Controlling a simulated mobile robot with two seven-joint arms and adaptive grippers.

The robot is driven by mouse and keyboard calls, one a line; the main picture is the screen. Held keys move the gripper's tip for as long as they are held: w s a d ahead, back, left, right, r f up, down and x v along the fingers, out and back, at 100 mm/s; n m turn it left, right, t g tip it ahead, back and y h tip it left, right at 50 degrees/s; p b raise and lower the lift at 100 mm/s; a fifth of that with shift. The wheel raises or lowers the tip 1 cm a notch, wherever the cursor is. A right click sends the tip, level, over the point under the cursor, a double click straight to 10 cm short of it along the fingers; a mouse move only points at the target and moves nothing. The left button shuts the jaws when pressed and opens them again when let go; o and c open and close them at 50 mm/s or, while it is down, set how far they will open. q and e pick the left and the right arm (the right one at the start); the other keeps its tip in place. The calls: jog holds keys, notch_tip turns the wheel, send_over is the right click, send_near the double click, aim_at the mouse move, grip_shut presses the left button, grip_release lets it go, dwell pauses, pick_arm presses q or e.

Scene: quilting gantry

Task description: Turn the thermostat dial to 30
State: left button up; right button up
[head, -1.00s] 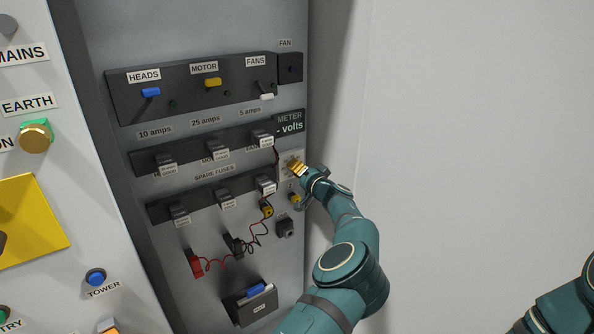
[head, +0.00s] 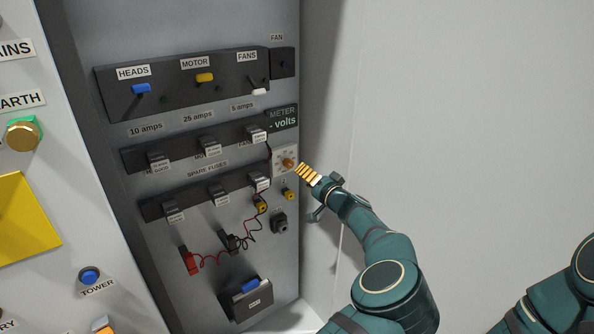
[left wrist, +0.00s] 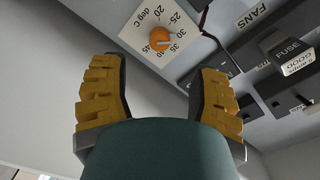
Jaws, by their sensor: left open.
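The thermostat dial (head: 288,163) is an orange knob on a white plate at the right edge of the grey panel. The left wrist view shows the knob (left wrist: 160,38) up close, with "deg C" and numbers from 20 to 45 around it. I cannot tell its exact setting; its mark seems to face the 30 to 35 side. My left gripper (head: 308,174) is just right of the dial, apart from it. In the left wrist view its yellow-padded fingers (left wrist: 158,82) are spread and empty, with the knob beyond the gap. My right gripper is out of view.
Fuse holders (head: 213,192) and a black switch strip (head: 180,85) lie left of the dial. A yellow socket (head: 289,194) and a black connector (head: 279,222) sit below it. Red and black leads hang nearby. A plain pale wall (head: 470,120) fills the right.

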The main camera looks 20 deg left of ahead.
pick_arm(q)
jog(key=shift+v, duration=1.55)
jog(key=s+a+f+g+h, duration=0.2)
jog(key=s+a+f+g, duration=0.15)
jog(key=s+f, duration=0.4)
jog(key=s+a+f+n+g+h, duration=0.15)
jog(key=s+a+f, duration=0.3)
jog(key=f, duration=0.65)
jog(key=s+a+f+m+g+h, duration=0.1)
jog(key=s+a+f+g+h, duration=0.3)
jog(key=f, duration=0.5)
jog(key=s+d+f+n+g+h, duration=0.1)
jog(key=s+d+f+h, duration=0.3)
jog(key=s, duration=0.4)
jog(key=s+d+f+n+g+h, duration=0.1)
jog(key=s+d+f+h, duration=0.25)
jog(key=s+d, duration=0.4)
jog(key=s+d+r+t+h, duration=0.1)
jog(key=s+d+r+h, duration=0.2)
jog(key=s+d+r, duration=0.4)
jog(key=shift+s+t, duration=0.4)
jog(key=shift+s, duration=0.15)
